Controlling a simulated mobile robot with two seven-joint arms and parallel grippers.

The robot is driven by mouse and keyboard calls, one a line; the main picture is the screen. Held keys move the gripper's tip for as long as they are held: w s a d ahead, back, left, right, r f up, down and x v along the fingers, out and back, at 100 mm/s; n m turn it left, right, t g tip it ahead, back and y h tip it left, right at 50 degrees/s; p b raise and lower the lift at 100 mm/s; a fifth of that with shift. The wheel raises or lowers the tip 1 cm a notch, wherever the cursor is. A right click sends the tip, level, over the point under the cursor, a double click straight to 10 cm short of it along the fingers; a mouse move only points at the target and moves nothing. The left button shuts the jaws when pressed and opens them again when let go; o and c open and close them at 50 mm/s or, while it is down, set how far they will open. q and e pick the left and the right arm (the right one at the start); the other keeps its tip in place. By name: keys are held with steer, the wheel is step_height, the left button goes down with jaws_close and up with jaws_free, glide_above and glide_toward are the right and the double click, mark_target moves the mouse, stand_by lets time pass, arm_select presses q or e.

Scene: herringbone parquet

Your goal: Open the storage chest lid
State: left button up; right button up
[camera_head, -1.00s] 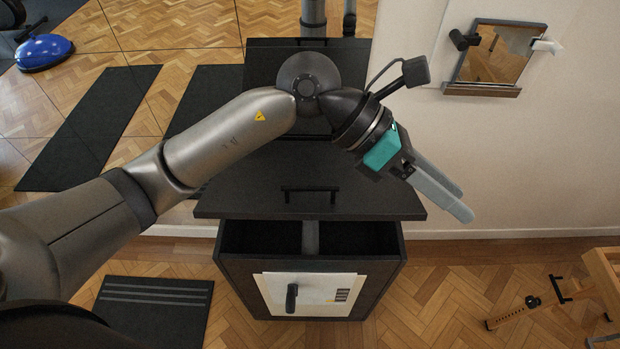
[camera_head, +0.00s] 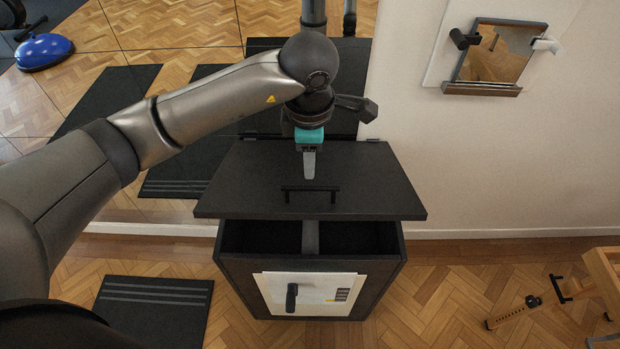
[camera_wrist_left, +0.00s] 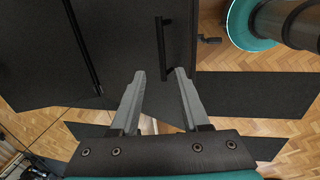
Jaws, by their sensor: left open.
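The dark storage chest (camera_head: 232,276) stands in the middle of the head view, with two compartments showing at its open front. Its black lid (camera_head: 240,188) stands partly raised, hinged at the back, and covers the rear of the opening. A black bar handle (camera_head: 326,189) is on the lid's outer face. My left gripper (camera_head: 309,176) hangs over the rear half of the lid, behind the handle. In the left wrist view, its open, empty fingers (camera_wrist_left: 158,76) point toward a dark panel with a bar handle (camera_wrist_left: 160,48). Contact cannot be told. My right gripper is not in view.
A white panel with a black handle (camera_head: 291,298) is on the chest's front. A wall mirror shelf (camera_head: 484,88) is at upper right. A wooden frame (camera_head: 606,278) stands at right. A dark mat (camera_head: 152,306) lies front left.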

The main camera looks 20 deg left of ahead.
mark_target(310, 187)
arm_select(q)
steer(key=f, duration=0.3)
steer(key=w+f, duration=0.1)
steer(key=f, duration=0.5)
steer(key=shift+w+a, duration=0.15)
steer(key=shift+w, duration=0.05)
steer(key=shift+r, duration=0.1)
steer(key=c, duration=0.7)
jaws_close()
steer(key=shift+w+r, duration=0.1)
steer(key=shift+w, duration=0.05)
